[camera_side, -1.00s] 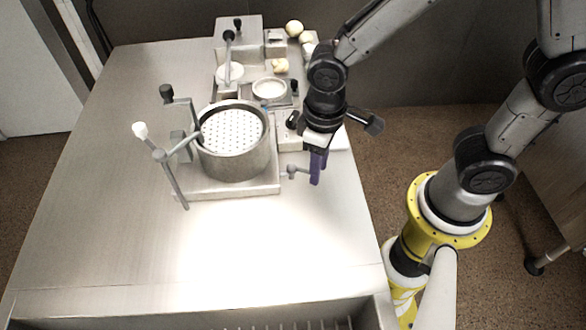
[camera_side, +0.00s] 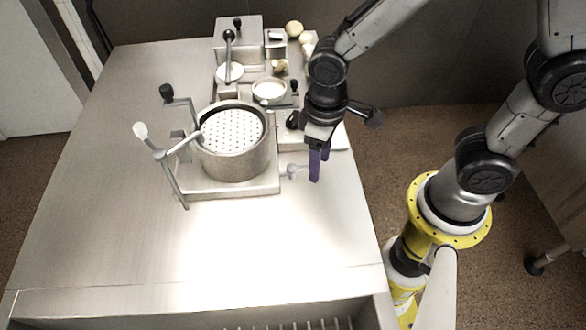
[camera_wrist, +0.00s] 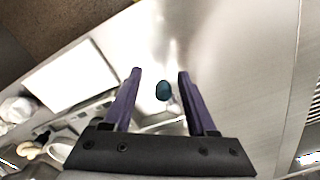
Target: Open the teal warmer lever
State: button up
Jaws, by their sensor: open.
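The teal lever knob (camera_wrist: 163,90) shows in the wrist view between my two purple fingers, apart from both. Its small grey lever (camera_side: 296,170) sticks out from the right side of the warmer base (camera_side: 232,190) in the side view; its teal end is hard to make out there. My gripper (camera_side: 319,168) points down just right of the lever, above the right part of the table. In the wrist view my gripper (camera_wrist: 160,72) is open and empty. How far the knob lies below the fingertips is hard to judge.
A round pot with a perforated basket (camera_side: 233,132) stands on the base. A white-knobbed lever (camera_side: 160,158) and a black-knobbed one (camera_side: 168,92) rise at its left. A small bowl (camera_side: 269,92) and a press (camera_side: 238,45) stand behind. The front table is clear.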

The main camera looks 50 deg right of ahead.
jog(key=shift+r, duration=0.1)
jog(key=shift+r, duration=3.4)
jog(key=shift+d, duration=0.1)
jog(key=s+d+r+m+t, duration=0.1)
jog(key=d+r+m+t, duration=0.2)
jog(key=d+r, duration=0.45)
jog(key=s+d+r+t, duration=0.1)
jog(key=s+d+t, duration=0.1)
jog(key=s, duration=0.5)
jog(key=shift+s+d+r+t, duration=0.2)
jog(key=shift+d+t, duration=0.1)
jog(key=shift+d, duration=0.5)
